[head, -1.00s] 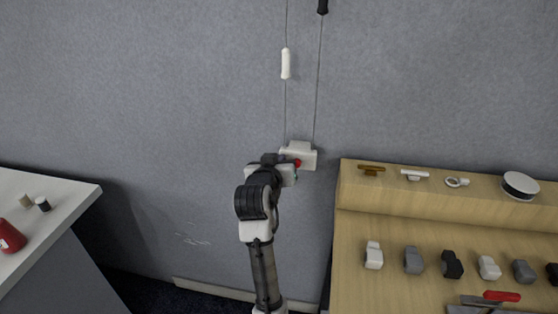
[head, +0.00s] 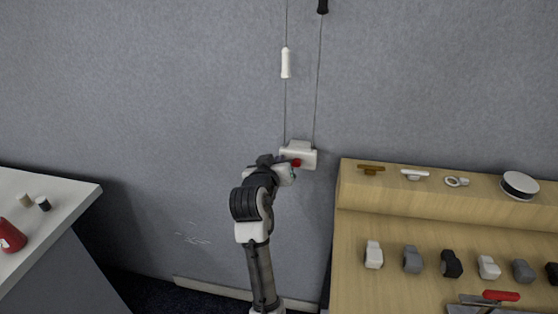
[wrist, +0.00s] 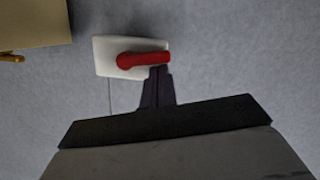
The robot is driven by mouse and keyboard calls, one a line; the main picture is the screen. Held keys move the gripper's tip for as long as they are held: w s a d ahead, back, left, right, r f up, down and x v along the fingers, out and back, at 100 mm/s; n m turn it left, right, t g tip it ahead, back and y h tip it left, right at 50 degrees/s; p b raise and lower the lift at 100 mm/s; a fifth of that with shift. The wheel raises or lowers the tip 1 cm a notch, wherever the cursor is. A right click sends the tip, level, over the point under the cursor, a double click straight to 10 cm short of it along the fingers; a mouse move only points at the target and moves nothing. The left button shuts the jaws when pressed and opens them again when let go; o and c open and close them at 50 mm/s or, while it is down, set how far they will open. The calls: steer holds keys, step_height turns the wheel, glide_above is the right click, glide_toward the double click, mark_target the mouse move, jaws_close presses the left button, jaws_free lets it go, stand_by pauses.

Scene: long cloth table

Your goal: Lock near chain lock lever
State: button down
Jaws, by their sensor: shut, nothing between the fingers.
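The chain lock is a white box (head: 307,155) on the grey wall, with two thin cords running up from it. Its red lever (head: 296,163) is on the front face, partly hidden by my arm in the head view. In the wrist view the white box (wrist: 104,57) shows with the red lever (wrist: 145,58) lying across it, its round end to the left and its arm pointing right. My gripper (wrist: 160,70) is shut and empty. Its tips are at the lower edge of the lever near the lever's right end; I cannot tell if they touch.
A white handle (head: 286,63) and a black handle (head: 322,6) hang on the cords above. A wooden shelf unit (head: 350,205) with several small items stands at right. A white table (head: 60,200) is at left. The wall around the box is clear.

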steer(key=shift+f, duration=0.1)
steer(key=f+n+h, duration=0.1)
steer(key=n, duration=0.2)
steer(key=f+n+h, duration=0.1)
steer(key=f+n, duration=0.1)
steer(key=n, duration=0.2)
steer(key=d+f+n+t+h, duration=0.1)
steer(key=n, duration=0.2)
steer(key=shift+s+d+f+n+p, duration=0.1)
steer(key=shift+f+n+p, duration=0.25)
steer(key=shift+n, duration=0.05)
steer(key=shift+r, duration=0.1)
